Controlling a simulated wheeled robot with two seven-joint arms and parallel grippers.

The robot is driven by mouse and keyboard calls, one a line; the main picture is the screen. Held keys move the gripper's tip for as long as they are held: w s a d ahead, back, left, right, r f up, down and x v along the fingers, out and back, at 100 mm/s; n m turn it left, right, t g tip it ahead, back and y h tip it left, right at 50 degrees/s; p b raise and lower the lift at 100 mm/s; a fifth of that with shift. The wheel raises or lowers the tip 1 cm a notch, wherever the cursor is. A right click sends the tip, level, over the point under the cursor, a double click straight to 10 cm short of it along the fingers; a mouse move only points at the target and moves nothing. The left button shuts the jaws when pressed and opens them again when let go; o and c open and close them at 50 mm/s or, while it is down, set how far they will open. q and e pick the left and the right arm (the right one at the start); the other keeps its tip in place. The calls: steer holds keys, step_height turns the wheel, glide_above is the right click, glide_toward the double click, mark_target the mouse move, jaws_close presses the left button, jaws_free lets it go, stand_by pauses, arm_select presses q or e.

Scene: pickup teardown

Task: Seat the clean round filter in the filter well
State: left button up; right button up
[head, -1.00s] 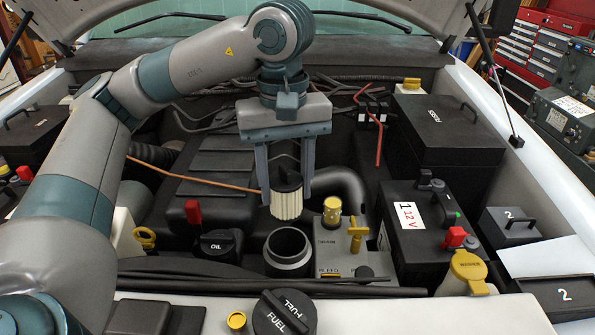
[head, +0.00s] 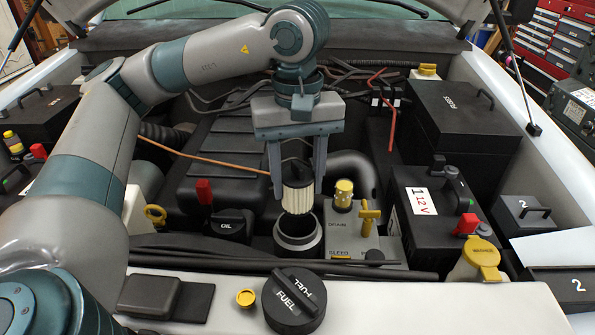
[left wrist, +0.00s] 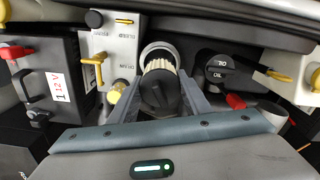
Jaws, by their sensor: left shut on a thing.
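The clean round filter (head: 297,198) is a cream pleated cylinder with a black cap. My left gripper (head: 297,180) is shut on its cap and holds it upright. The filter well (head: 298,247) is a round black cup with a grey rim, directly below the filter in the head view. The filter's lower end overlaps the well's opening in the picture; I cannot tell whether it is inside the rim. In the left wrist view the filter cap (left wrist: 158,92) sits between the fingers, with the well rim (left wrist: 159,50) behind it. My right gripper is not in view.
A grey block with a yellow valve (head: 368,220) stands just right of the well. The black oil cap (head: 231,223) is to its left. The fuel cap (head: 293,300) is in front, and the 12 V battery (head: 432,215) is further right.

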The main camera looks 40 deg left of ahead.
mark_target(297, 213)
arm_select(q)
steer(key=shift+f+b, duration=0.4)
steer(key=shift+f, duration=1.15)
steer(key=shift+f+b, duration=0.6)
steer(key=shift+b, duration=0.3)
steer(key=shift+b, duration=0.4)
steer(key=shift+f+b, duration=0.25)
steer(key=shift+b, duration=0.35)
steer(key=shift+f+b, duration=1.35)
steer(key=shift+b, duration=0.15)
steer(key=shift+s+f, duration=0.1)
steer(key=shift+f, duration=0.05)
